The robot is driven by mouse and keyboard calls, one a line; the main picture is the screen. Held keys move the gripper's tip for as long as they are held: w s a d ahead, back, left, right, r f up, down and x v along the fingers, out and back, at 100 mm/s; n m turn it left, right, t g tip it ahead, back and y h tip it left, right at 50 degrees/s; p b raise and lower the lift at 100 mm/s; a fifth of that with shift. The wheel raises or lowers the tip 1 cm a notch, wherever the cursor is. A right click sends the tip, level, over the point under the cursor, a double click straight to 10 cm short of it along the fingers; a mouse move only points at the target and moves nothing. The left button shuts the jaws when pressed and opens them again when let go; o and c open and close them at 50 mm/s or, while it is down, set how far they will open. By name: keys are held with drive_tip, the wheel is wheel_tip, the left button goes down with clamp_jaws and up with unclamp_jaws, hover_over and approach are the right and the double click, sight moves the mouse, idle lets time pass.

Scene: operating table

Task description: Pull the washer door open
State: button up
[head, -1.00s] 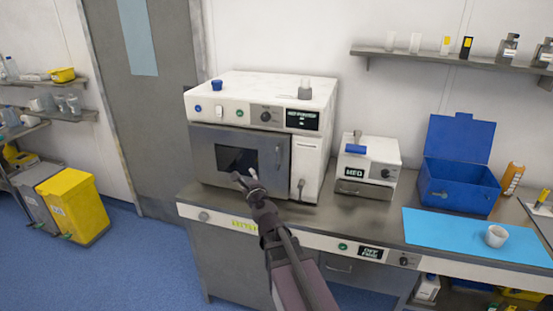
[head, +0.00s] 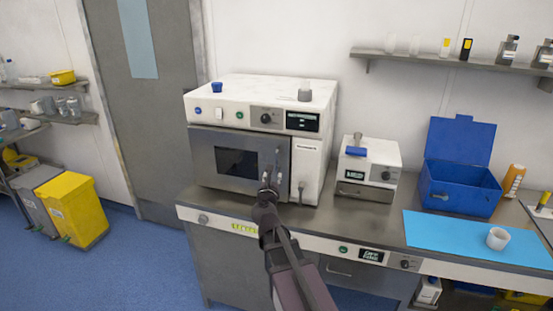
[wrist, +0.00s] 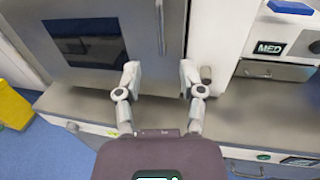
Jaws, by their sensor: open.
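The washer is a white box-shaped machine (head: 262,92) on the steel counter. Its grey door (head: 208,165) has a dark window and looks shut; it also shows in the wrist view (wrist: 143,18). A vertical bar handle (wrist: 160,25) is at the door's right side, and it shows in the head view (head: 277,158) just above my gripper. My gripper (head: 268,180) is in front of the door's lower right part. In the wrist view my gripper (wrist: 158,74) is open and empty, its fingers spread to either side of the handle's line, below its lower end. No contact is visible.
A small white device marked MED (head: 368,163) stands right of the washer. Farther right are an open blue box (head: 458,190), a blue mat (head: 450,240) and a white cup (head: 497,238). A small grey knob (wrist: 206,74) is close to the right finger.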

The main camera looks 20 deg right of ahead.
sight(276, 158)
drive_tip(key=x, duration=1.3)
drive_tip(key=shift+w+d, duration=0.1)
drive_tip(key=shift+w, duration=0.2)
drive_tip(key=shift+c, duration=0.2)
clamp_jaws()
